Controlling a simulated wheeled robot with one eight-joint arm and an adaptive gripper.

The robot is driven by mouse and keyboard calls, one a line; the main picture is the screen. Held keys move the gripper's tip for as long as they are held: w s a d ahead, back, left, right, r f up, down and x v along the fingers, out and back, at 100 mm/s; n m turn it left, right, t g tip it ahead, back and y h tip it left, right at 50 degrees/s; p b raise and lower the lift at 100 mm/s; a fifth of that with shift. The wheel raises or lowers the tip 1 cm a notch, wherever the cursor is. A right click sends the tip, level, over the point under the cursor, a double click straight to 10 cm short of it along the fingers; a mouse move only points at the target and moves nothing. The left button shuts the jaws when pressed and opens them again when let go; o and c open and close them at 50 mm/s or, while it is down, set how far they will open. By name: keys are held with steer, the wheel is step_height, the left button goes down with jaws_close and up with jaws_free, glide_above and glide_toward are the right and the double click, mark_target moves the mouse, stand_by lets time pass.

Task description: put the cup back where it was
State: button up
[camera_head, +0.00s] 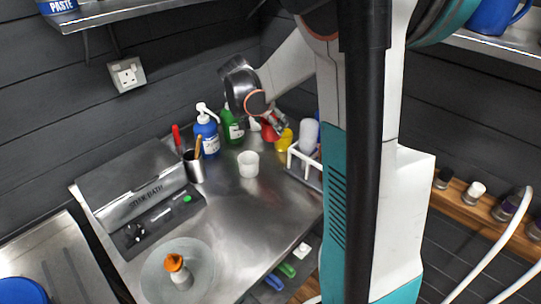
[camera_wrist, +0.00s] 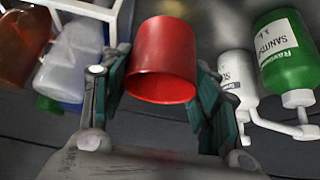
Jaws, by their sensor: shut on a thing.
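A red cup (camera_wrist: 160,60) sits between the fingers of my gripper (camera_wrist: 162,75) in the wrist view, and the gripper is shut on it. In the head view the red cup (camera_head: 268,131) shows partly behind my gripper (camera_head: 278,124), near the back of the steel counter. It is right of the green bottle and behind a yellow item (camera_head: 284,141). I cannot tell whether the cup touches the counter.
A white cup (camera_head: 248,163) stands on the counter in front. A blue pump bottle (camera_head: 207,137), green bottle (camera_head: 232,128) and steel tumbler (camera_head: 193,168) stand left. A white rack (camera_head: 291,155) with bottles is close on the right.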

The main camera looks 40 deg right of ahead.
step_height(320, 180, down, 12)
steer(key=b, duration=0.3)
steer(key=shift+f, duration=0.25)
steer(key=shift+s+r, duration=0.1)
steer(key=shift+b, duration=0.3)
steer(key=o, duration=1.1)
steer(key=shift+c, duration=0.2)
